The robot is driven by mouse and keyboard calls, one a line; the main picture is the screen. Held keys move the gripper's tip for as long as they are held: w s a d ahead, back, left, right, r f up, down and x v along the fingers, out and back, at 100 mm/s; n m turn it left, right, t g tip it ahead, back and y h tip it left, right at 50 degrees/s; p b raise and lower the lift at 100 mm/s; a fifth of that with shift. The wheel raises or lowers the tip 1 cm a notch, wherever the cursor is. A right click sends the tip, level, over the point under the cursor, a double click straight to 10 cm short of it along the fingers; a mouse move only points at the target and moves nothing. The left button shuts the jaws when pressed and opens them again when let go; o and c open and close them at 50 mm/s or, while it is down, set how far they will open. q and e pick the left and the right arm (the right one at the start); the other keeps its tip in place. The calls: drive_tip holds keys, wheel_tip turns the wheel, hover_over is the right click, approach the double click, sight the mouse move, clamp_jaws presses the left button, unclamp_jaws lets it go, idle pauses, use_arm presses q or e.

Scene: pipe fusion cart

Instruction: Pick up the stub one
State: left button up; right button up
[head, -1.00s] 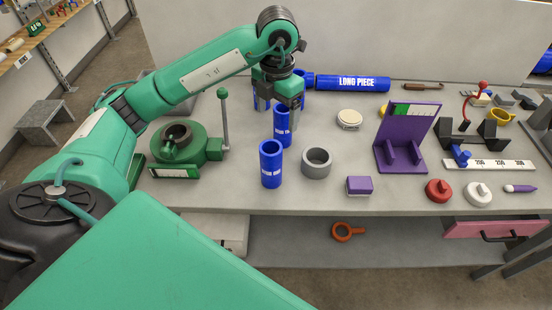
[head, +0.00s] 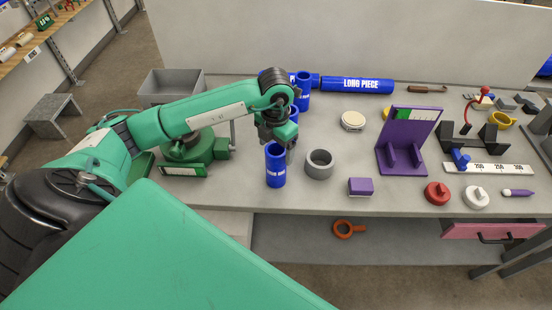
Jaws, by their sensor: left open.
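My left gripper (head: 278,150) is open and pointed down at the top of this front stub. One finger shows behind and right of its rim; whether they touch I cannot tell. A second blue stub (head: 294,113) stands behind, mostly hidden by the gripper. My right gripper is out of view.
A grey ring (head: 319,164) stands close right of the front stub. A purple block (head: 360,187) and purple stand (head: 405,140) are farther right. The blue long piece (head: 355,84) lies at the back. The green clamp fixture (head: 185,152) is left, partly under my arm.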

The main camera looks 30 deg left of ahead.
use_arm(q)
drive_tip(key=shift+f, duration=1.05)
drive_tip(key=c, duration=1.4)
drive_tip(key=shift+c, duration=0.5)
drive_tip(key=shift+r, duration=0.15)
